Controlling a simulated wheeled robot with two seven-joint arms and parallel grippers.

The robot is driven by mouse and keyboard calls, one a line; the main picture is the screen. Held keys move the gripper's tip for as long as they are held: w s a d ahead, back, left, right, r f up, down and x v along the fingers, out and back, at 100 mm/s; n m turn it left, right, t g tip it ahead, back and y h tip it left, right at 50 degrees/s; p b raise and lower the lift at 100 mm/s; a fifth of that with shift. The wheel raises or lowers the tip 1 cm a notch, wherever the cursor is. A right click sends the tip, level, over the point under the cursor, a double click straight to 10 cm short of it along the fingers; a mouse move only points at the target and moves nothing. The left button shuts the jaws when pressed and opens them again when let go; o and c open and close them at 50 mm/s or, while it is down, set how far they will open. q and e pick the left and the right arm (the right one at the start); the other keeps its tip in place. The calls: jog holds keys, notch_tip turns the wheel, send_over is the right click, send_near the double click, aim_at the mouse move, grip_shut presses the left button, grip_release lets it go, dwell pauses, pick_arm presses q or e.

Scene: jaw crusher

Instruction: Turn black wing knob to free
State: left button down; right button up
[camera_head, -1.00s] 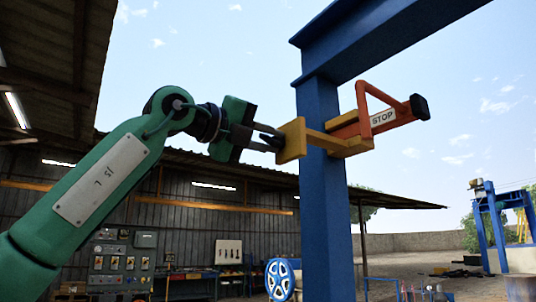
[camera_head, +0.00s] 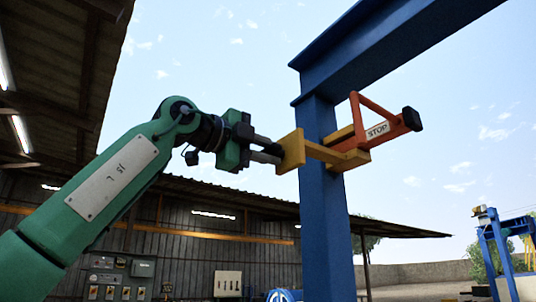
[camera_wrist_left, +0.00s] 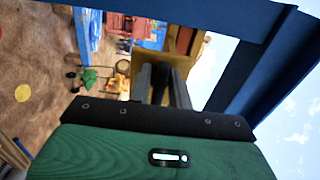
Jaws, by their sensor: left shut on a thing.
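The black wing knob (camera_wrist_left: 161,86) shows as a dark piece between the two grey fingers in the left wrist view. It sits at the face of a yellow plate (camera_head: 292,151), which is part of a yellow bracket on the blue post. My left gripper (camera_head: 276,150) reaches it from the left, with its fingers closed on the knob. In the head view the knob is mostly hidden by the fingers, so its turn angle cannot be read. An orange lever marked STOP (camera_head: 377,131) with a black end joins the bracket on the right. My right gripper is not in view.
The blue post (camera_head: 322,225) and the blue beam (camera_head: 385,45) stand just behind and above the gripper. A shed with wall panels (camera_head: 115,278) is at the back left. Open air lies left of the post around my arm.

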pick_arm(q)
jog(key=c, duration=1.5)
grip_release()
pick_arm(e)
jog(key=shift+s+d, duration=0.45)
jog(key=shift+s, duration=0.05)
